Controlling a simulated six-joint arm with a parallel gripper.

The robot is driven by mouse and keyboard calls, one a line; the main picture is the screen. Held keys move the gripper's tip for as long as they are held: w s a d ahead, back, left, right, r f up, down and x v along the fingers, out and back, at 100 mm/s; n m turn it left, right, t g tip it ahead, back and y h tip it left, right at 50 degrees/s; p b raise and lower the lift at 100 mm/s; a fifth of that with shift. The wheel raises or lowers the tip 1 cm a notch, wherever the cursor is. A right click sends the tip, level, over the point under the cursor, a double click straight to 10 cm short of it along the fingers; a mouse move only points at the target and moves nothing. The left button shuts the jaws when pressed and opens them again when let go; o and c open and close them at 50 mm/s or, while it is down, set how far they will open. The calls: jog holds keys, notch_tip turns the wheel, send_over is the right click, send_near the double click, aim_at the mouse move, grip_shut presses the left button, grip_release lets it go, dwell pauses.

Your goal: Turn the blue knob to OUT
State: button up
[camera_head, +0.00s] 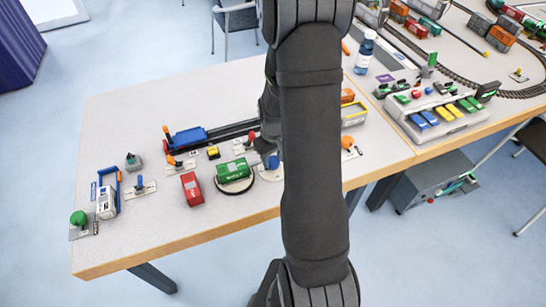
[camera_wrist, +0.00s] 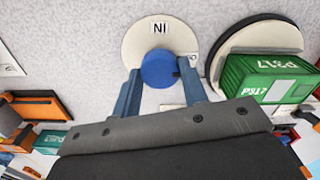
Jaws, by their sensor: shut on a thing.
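The blue knob (camera_wrist: 158,68) sits on a round white dial plate (camera_wrist: 136,44) in the wrist view. The word IN shows upside down on the plate's upper part; an OUT label cannot be read. My gripper (camera_wrist: 162,82) has one finger on each side of the knob and is shut on it. A small dark mark shows at the knob's right side. In the head view, the knob (camera_head: 273,161) shows just left of my arm, which hides part of its plate.
A green container (camera_wrist: 262,80) stands on a round dark-rimmed base, close to the right finger. In the head view, a red container (camera_head: 192,189) and a yellow button (camera_head: 213,152) lie further left. An orange part (camera_wrist: 35,105) is at the wrist view's left.

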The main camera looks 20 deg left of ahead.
jog(key=o, duration=1)
jog(key=shift+c, duration=0.2)
jog(key=shift+r, duration=0.1)
notch_tip(320, 180, up, 17)
jog(key=shift+r, duration=0.15)
notch_tip(320, 180, down, 18)
jog(key=shift+r, duration=0.25)
dwell(0.6)
